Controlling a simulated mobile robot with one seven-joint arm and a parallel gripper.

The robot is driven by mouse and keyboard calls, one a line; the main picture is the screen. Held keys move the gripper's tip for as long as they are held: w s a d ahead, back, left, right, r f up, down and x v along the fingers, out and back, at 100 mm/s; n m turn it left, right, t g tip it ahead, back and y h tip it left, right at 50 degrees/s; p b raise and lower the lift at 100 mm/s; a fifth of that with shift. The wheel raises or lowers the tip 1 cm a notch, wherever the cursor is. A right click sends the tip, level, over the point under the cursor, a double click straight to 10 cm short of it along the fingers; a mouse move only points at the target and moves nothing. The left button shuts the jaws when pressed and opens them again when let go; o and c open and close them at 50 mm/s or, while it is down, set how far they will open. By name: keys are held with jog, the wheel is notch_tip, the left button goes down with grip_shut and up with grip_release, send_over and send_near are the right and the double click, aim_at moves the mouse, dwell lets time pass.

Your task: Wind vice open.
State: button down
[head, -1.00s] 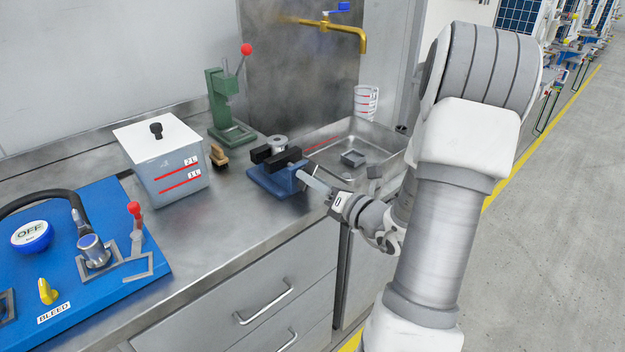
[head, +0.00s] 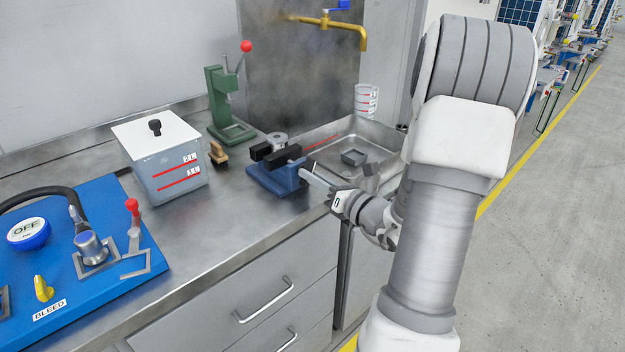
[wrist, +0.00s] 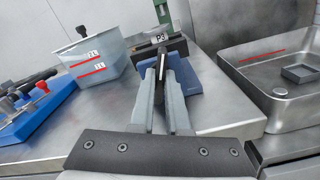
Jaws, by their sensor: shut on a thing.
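The blue vice (head: 276,180) with black jaws stands at the front edge of the steel counter. A grey ring-shaped part (head: 277,139) shows at its jaws in the head view. The vice also shows in the wrist view (wrist: 205,78), just beyond my fingers. My gripper (head: 312,178) reaches in from the right at the vice's front side. In the wrist view my gripper (wrist: 161,85) has its fingers close together, shut on the vice handle (wrist: 160,68).
A lidded bucket (head: 160,165) stands left of the vice, with a small brush (head: 217,154) between. A green press (head: 226,105) is behind. A sink (head: 375,150) lies right, under a brass tap (head: 345,30). A blue pump panel (head: 120,290) fills the left.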

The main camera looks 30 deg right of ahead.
jog(key=n+b, duration=0.2)
jog(key=n, duration=0.1)
jog(key=n+b, duration=0.1)
jog(key=shift+f+n, duration=0.25)
jog(key=shift+n, duration=0.05)
jog(key=n+b, duration=0.4)
jog(key=b, duration=0.1)
jog(key=shift+n, duration=0.3)
jog(key=n+b, duration=0.1)
jog(key=n, duration=0.1)
jog(key=shift+r+n+b, duration=0.1)
jog(key=shift+n+b, duration=0.25)
jog(key=shift+n, duration=0.05)
jog(key=n, duration=0.2)
jog(key=shift+r+n, duration=0.15)
jog(key=shift+n, duration=0.15)
jog(key=n, duration=0.4)
jog(key=shift+d+n, duration=0.1)
jog(key=shift+n, duration=0.2)
jog(key=n, duration=0.3)
jog(key=shift+n, duration=0.3)
jog(key=n, duration=0.4)
jog(key=shift+n, duration=2.1)
